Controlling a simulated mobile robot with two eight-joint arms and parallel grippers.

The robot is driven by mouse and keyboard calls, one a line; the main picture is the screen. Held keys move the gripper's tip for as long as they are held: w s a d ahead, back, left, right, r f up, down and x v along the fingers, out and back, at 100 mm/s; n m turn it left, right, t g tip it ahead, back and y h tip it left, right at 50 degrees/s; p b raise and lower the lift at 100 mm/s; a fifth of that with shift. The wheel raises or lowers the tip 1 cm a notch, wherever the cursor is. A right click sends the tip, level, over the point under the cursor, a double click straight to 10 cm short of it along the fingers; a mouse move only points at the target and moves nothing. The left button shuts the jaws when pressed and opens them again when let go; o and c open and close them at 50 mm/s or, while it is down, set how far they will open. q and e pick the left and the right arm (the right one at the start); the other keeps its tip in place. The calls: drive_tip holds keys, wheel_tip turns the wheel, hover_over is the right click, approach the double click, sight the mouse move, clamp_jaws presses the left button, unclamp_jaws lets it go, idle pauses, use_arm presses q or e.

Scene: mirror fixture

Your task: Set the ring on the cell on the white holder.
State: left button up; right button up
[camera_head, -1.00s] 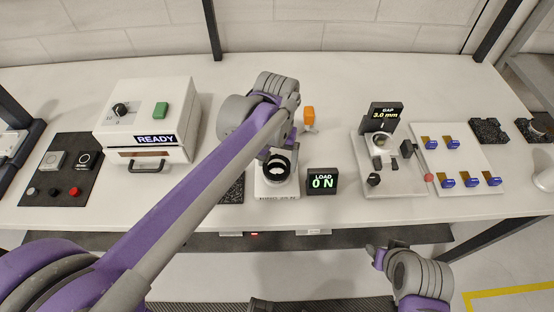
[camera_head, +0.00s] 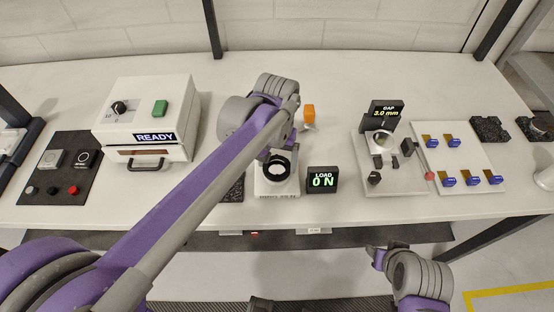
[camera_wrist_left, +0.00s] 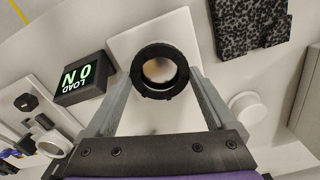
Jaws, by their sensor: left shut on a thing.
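A black ring (camera_head: 265,172) is over the white base of the load cell (camera_head: 277,191) in the head view. The ring also shows in the left wrist view (camera_wrist_left: 137,72), between my left fingers. My left gripper (camera_wrist_left: 160,90) is shut on it. A pale round surface shows through the ring's opening; the white holder is mostly hidden under it, and I cannot tell whether the ring touches it. The load display (camera_head: 322,181) reads 0 N. My right gripper (camera_head: 374,254) is in front of the table, away from the cell; its jaws are not clear.
A white box marked READY (camera_head: 152,110) stands at the left, beside a dark button panel (camera_head: 60,170). A gap gauge (camera_head: 397,186) reading 3.0 mm and a white board with blue-tagged pieces (camera_head: 470,160) are at the right. An orange object (camera_head: 309,114) stands behind the cell.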

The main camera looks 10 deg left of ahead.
use_arm(q)
drive_tip(key=shift+f, duration=0.35)
drive_tip(key=o, duration=1)
drive_tip(key=shift+o, duration=0.2)
drive_tip(key=shift+r, duration=0.1)
wheel_tip(320, 180, up, 11)
drive_tip(key=shift+p, duration=0.3)
drive_tip(key=shift+f, duration=0.2)
